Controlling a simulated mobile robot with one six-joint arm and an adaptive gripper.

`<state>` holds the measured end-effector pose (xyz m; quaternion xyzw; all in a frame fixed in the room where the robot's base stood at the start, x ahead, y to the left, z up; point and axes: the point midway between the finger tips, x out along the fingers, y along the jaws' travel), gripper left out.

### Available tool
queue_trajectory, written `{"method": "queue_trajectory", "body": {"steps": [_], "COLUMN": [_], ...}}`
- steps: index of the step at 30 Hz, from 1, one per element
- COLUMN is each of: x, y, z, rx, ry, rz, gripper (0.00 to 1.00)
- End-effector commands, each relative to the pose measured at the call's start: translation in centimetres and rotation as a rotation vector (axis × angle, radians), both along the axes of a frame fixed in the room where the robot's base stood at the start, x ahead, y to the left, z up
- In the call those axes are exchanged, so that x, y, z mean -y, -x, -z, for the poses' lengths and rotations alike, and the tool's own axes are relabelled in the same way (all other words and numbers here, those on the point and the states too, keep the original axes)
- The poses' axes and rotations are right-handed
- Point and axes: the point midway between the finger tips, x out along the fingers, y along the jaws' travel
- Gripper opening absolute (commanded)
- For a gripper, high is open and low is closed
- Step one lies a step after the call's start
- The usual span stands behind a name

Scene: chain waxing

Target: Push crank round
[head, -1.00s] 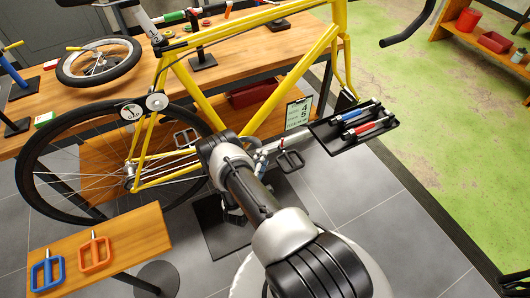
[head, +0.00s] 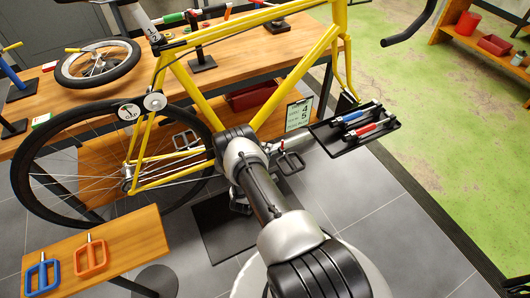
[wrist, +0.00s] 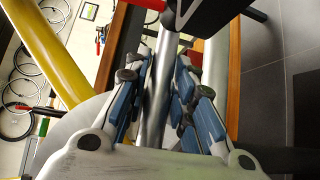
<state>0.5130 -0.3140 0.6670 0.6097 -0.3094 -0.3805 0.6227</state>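The yellow bike (head: 205,100) stands at the left and middle of the head view. One black pedal (head: 290,162) shows just right of my arm's end and another pedal (head: 186,140) to its left. The crank arm and chainring are mostly hidden behind my wrist, so I cannot tell the crank's angle. In the wrist view my gripper (wrist: 163,72) has two blue-padded fingers standing apart. A silver tube (wrist: 158,110) shows in the gap between them; contact with it is not clear.
A black tray (head: 352,128) with blue and red tools stands close right of my wrist. A small wooden table (head: 130,240) with blue and orange handled tools is at lower left. A long workbench (head: 270,45) runs behind the bike. Grey floor is open at lower right.

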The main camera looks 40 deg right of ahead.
Motion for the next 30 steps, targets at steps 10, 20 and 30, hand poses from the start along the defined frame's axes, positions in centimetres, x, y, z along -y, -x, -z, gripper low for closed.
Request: {"method": "queue_trajectory", "body": {"steps": [10,20,30], "x": [-0.03,-0.02,-0.03], "y": [0.02,0.03,0.93], "z": [0.02,0.03,0.25], "rx": [0.0,0.0,0.002], "ry": [0.0,0.0,-0.025], "rz": [0.0,0.0,0.0], "gripper": [0.0,0.0,0.0]}}
